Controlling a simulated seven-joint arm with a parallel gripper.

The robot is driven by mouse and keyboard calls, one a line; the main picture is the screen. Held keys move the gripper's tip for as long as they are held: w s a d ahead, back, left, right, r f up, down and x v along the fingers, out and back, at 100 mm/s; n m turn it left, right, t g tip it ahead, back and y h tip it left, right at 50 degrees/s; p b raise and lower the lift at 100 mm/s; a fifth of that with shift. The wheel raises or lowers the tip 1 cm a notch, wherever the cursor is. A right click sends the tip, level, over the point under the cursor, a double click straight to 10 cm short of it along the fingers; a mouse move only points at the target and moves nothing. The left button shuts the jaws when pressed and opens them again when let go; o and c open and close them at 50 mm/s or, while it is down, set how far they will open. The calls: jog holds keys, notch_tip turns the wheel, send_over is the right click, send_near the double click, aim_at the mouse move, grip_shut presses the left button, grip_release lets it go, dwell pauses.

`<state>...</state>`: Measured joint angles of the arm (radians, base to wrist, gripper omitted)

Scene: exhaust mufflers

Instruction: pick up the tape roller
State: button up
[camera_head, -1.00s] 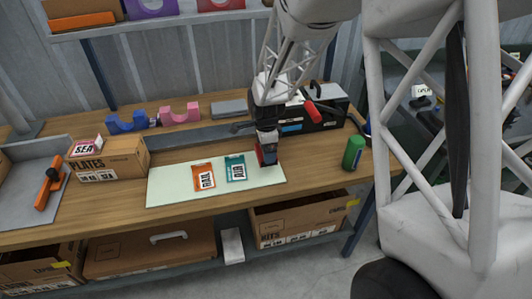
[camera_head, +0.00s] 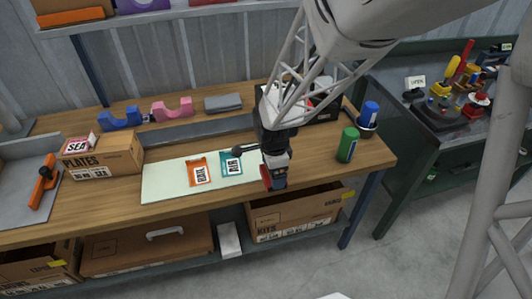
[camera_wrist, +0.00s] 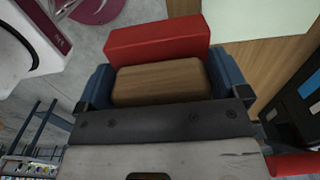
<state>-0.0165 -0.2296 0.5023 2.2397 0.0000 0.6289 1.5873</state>
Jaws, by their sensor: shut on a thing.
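My gripper (camera_head: 273,178) hangs near the right end of the pale green mat (camera_head: 170,187), close to the bench's front edge. In the wrist view its blue fingers (camera_wrist: 160,85) are shut on a block with a wooden part and a red part, which I take as the tape roller (camera_wrist: 155,43). The wooden part sits between the fingers, and the red part sticks out beyond it. In the head view only a red bit of it (camera_head: 266,177) shows beside the fingertips. Its underside is hidden.
An orange card (camera_head: 199,171) and a teal card (camera_head: 231,163) lie on the mat. A green can (camera_head: 347,145) and a blue-topped item (camera_head: 369,115) stand right. Blue (camera_head: 120,117) and pink (camera_head: 172,109) holders stand behind. A cardboard box (camera_head: 103,155) is left.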

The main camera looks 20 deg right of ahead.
jog(key=shift+s+r, duration=0.1)
jog(key=shift+s, duration=0.8)
jog(key=shift+w, duration=0.1)
jog(key=w+a+r+n, duration=0.2)
jog(key=w+a+r, duration=0.3)
jog(key=w+a, duration=0.75)
jog(key=w+a+r+n, duration=0.3)
jog(key=w+a+r, duration=0.1)
jog(key=w+a, duration=0.85)
jog(key=w+a+r+n, duration=0.1)
jog(key=a+r+n, duration=0.1)
jog(key=a, duration=1.6)
jog(key=w+a+r+n, duration=0.1)
jog(key=a+r+n, duration=0.1)
jog(key=a, duration=1.7)
jog(key=shift+w+r, duration=0.35)
jog(key=shift+r, duration=0.5)
jog(key=shift+a, duration=0.1)
